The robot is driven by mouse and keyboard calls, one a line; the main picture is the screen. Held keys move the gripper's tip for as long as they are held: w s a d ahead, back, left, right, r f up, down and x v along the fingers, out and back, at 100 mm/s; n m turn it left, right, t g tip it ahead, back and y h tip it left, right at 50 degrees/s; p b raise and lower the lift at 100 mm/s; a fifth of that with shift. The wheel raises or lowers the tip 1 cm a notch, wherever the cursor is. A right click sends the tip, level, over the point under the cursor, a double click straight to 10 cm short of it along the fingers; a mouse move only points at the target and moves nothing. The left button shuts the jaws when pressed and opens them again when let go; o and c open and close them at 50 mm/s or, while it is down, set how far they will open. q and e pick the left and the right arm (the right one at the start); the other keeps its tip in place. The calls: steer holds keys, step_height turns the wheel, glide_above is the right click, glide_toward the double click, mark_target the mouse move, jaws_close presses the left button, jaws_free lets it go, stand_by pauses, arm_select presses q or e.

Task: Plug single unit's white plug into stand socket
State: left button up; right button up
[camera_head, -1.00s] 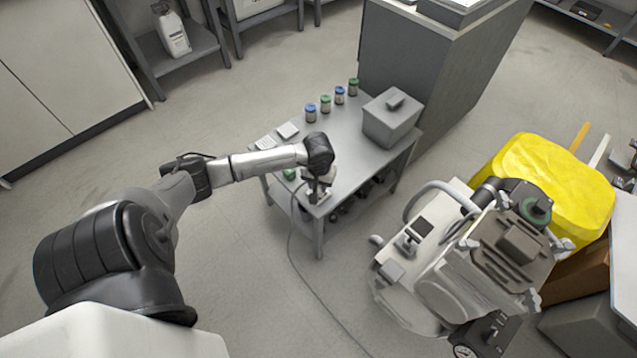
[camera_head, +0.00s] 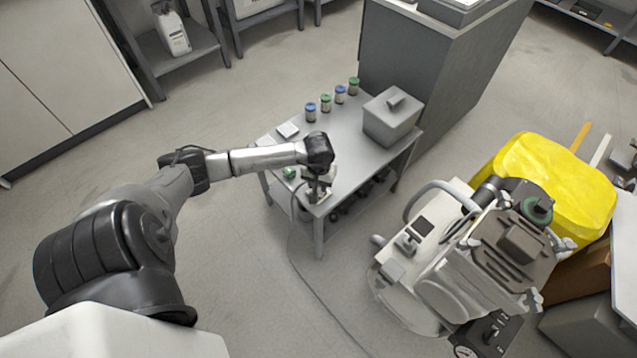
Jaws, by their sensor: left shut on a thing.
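My left gripper (camera_head: 318,187) points down over the near left corner of the grey stand (camera_head: 352,160). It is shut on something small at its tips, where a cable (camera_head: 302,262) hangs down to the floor. The white plug itself is too small and too hidden by the gripper to make out. The socket on the stand cannot be told apart from the gripper at this corner, so I cannot tell whether plug and socket touch. The single unit (camera_head: 440,262), a pale compressor with a curved handle, stands on the floor at right. My right gripper is not in view.
Several small jars (camera_head: 326,103) with blue and green lids and a grey lidded box (camera_head: 391,116) stand on the stand. A small white block (camera_head: 288,130) lies near its left edge. A yellow covered bulk (camera_head: 545,185) is behind the compressor. Floor between stand and compressor is clear except for the cable.

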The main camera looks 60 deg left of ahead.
arm_select(q)
steer(key=shift+f, duration=0.25)
stand_by(0.7)
steer(key=o, duration=1)
steer(key=shift+o, duration=0.4)
steer(key=o, duration=0.4)
steer(key=shift+r, duration=0.1)
steer(key=shift+r+p, duration=0.55)
steer(key=shift+r, duration=0.4)
steer(key=shift+r+p, duration=1.6)
steer(key=shift+r, duration=0.8)
